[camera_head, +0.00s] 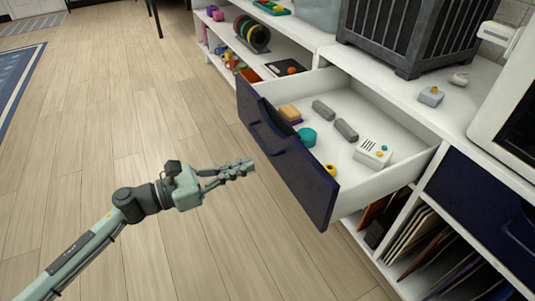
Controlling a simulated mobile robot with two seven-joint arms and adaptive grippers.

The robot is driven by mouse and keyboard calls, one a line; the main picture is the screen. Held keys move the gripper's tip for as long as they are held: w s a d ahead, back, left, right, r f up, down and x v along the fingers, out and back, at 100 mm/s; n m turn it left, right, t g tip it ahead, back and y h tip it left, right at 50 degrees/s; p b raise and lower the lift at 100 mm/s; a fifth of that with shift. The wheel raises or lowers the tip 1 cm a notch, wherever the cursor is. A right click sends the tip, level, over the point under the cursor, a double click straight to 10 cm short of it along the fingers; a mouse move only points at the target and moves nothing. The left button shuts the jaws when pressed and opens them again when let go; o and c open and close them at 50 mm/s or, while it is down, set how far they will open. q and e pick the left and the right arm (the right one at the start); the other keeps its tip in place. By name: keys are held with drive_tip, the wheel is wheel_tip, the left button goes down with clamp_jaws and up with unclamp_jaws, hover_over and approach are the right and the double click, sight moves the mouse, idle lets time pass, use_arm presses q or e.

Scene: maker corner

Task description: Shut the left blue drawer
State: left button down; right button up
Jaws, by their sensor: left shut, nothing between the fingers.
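The left blue drawer (291,168) stands pulled out from the white cabinet, its dark blue front facing the lower left. The drawer has a curved handle (267,138) on its front. Inside lie grey blocks, a teal round piece, a white box with a small dial and a few small items. My left gripper (249,167) is shut and empty, in front of the drawer's face near the handle, pointing right; it seems apart from the drawer. My right gripper is not in view.
A second blue drawer (485,210) at the right is shut. Open shelves (415,240) below hold upright folders. A dark slatted crate (405,35) and a white appliance (507,95) stand on the cabinet top. The wooden floor (110,120) at the left is clear.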

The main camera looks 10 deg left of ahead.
use_arm(q)
drive_tip(key=p+x, duration=0.1)
drive_tip(key=x, duration=0.5)
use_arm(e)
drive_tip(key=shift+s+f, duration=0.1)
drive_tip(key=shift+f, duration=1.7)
use_arm(q)
drive_tip(key=shift+w, duration=0.1)
drive_tip(key=shift+d, duration=0.15)
